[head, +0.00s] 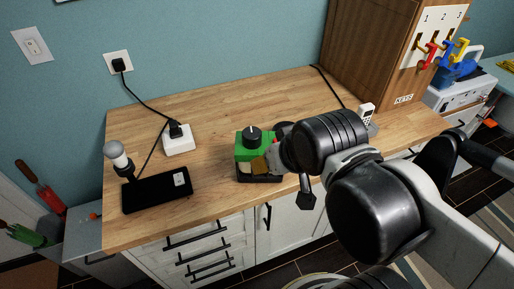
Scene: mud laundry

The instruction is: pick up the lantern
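No item here is plainly a lantern. The likeliest is a green boxy thing with a black knob on top (247,146), standing in or on a small dark tray (259,179) near the counter's front edge. A bulb-topped item with a dark stem (117,156) stands at the counter's left end. My gripper (278,157) is at the right side of the green thing, close to it or overlapping it in the head view. My wrist hides most of the gripper, so its opening and any contact cannot be made out.
The wooden counter (220,110) bears a white socket block (179,139) with a cord, a black flat device (157,190) and a small white handset (366,112). A wooden key cabinet (365,45) stands at the back right. The counter's middle back is clear.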

